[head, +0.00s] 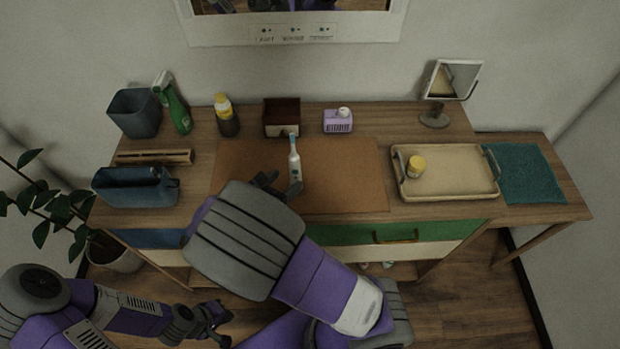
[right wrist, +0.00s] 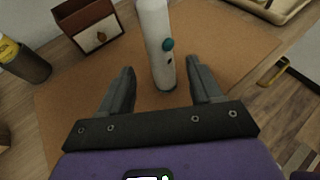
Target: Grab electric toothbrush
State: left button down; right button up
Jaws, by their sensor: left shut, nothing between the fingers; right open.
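The electric toothbrush (head: 294,164) stands upright on the brown mat (head: 345,172) in the middle of the counter. It is white with a teal button. In the right wrist view the toothbrush (right wrist: 158,48) rises between and just beyond the fingertips. My right gripper (head: 279,187) is open with one finger on each side of the toothbrush's lower part; it also shows in the right wrist view (right wrist: 162,78). I cannot tell whether either finger touches it. My left gripper (head: 219,322) is shut and empty, low in front of the counter, well away from the toothbrush.
Behind the toothbrush stand a small brown box (head: 282,116) and a purple item (head: 338,122). A blue container (head: 137,188) and bottles are left. The mat's right half is clear.

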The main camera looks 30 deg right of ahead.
aim_at(298, 168)
jog(key=x, duration=0.2)
jog(key=b+x, duration=0.1)
jog(key=x, duration=0.1)
jog(key=r+b+x, duration=0.1)
jog(key=x, duration=0.2)
jog(key=shift+w+d+f, duration=0.1)
jog(key=shift+d, duration=0.15)
jog(key=c, duration=1.1)
